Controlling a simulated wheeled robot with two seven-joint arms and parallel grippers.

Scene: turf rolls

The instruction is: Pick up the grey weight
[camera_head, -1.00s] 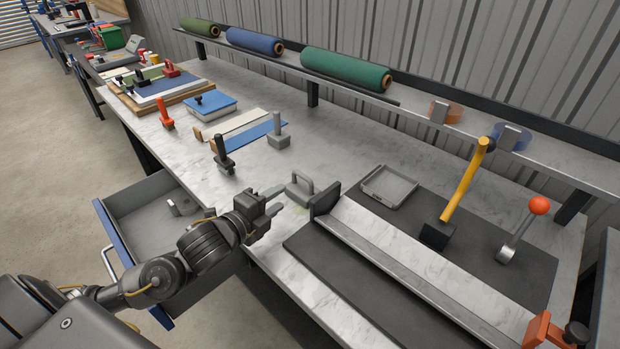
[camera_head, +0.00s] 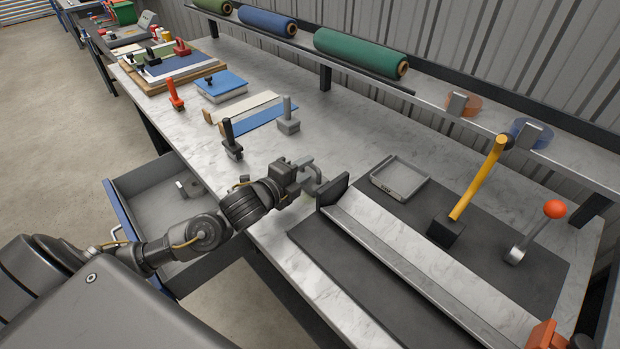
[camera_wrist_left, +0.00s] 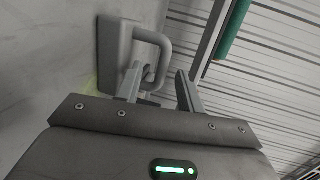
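The grey weight (camera_head: 332,169), a block with a loop handle, stands on the bench beside the upright black end plate of the long cutting strip. The left gripper (camera_head: 308,172) is at the weight and partly covers it. In the left wrist view, the weight (camera_wrist_left: 112,52) lies ahead with its handle toward the right. The fingers of the left gripper (camera_wrist_left: 158,84) are apart. The lower end of the handle shows between or just beyond the fingertips; I cannot tell whether they touch it. My right gripper is in no view.
A grey tray (camera_head: 400,180), a yellow-handled mallet (camera_head: 480,178) and a red-knobbed tool (camera_head: 538,230) are on the dark mat at right. A black-handled tool (camera_head: 231,140) and a grey post block (camera_head: 288,122) stand behind. An open drawer (camera_head: 160,200) juts out at left.

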